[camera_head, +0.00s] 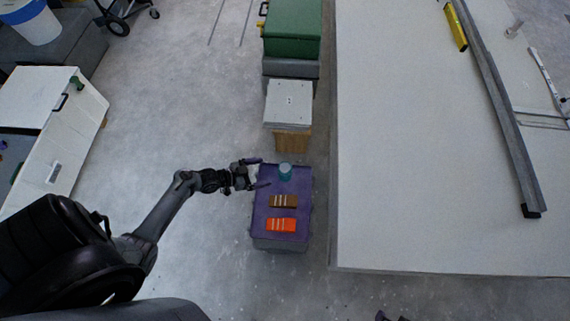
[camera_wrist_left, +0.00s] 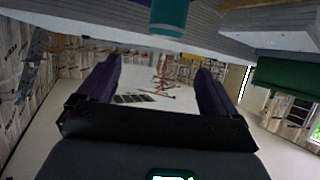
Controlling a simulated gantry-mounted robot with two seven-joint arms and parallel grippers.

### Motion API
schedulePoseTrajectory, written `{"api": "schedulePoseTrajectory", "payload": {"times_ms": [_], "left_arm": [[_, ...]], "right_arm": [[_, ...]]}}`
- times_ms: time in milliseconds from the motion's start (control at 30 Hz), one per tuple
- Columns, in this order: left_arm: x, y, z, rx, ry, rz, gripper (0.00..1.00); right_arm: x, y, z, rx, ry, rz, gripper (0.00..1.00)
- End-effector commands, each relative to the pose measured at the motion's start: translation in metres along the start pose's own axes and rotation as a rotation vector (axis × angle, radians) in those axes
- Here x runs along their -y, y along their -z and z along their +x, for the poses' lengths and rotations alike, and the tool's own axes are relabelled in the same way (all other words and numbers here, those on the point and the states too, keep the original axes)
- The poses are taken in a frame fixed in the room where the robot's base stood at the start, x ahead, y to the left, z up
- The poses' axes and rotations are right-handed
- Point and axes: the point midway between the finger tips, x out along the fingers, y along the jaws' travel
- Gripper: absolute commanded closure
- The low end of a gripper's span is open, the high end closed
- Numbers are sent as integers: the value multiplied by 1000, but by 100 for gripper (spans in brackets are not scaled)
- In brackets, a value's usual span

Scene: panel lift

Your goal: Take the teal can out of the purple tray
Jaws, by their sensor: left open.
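The teal can (camera_head: 285,172) stands upright at the far end of the purple tray (camera_head: 262,208). The can also shows at the top edge of the left wrist view (camera_wrist_left: 168,16), partly cut off. My left gripper (camera_head: 264,172) is open and empty at the tray's left edge, with its fingers pointing toward the can and the can just beyond the tips. Both spread fingers (camera_wrist_left: 159,66) show in the left wrist view, with nothing between them. Dark tips at the bottom edge of the head view may be my right gripper (camera_head: 393,317), mostly cut off.
A brown block (camera_head: 283,201) and an orange block (camera_head: 281,225) lie in the tray, nearer than the can. A white box (camera_head: 289,103) and a green case (camera_head: 292,28) stand beyond it. A large pale panel (camera_head: 430,150) lies to the right.

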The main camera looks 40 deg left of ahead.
Motion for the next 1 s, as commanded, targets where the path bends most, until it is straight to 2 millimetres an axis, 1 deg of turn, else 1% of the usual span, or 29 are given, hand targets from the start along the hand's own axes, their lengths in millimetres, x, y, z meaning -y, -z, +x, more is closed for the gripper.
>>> {"api": "schedulePoseTrajectory", "payload": {"times_ms": [33, 233, 333, 500, 600, 833, 1000], "left_arm": [[3, -15, 7, -6, 4, -3, 7], [8, -25, 16, -20, 10, -13, 7], [8, -27, 27, -22, 10, -14, 7], [8, -26, 51, -22, 11, -15, 7], [8, -26, 61, -21, 10, -15, 7], [8, -24, 72, -20, 10, -15, 7], [7, -26, 92, -22, 10, -15, 7]], "right_arm": [[0, -5, 16, -1, 0, 0, 57], [1, -10, 31, -1, -1, -1, 57], [1, -12, 37, -2, -1, -1, 57], [2, -15, 48, -2, -1, -1, 57], [2, -16, 52, -2, -1, -2, 57], [2, -18, 58, -2, -1, -1, 57], [2, -23, 74, -3, -1, -2, 57]]}}
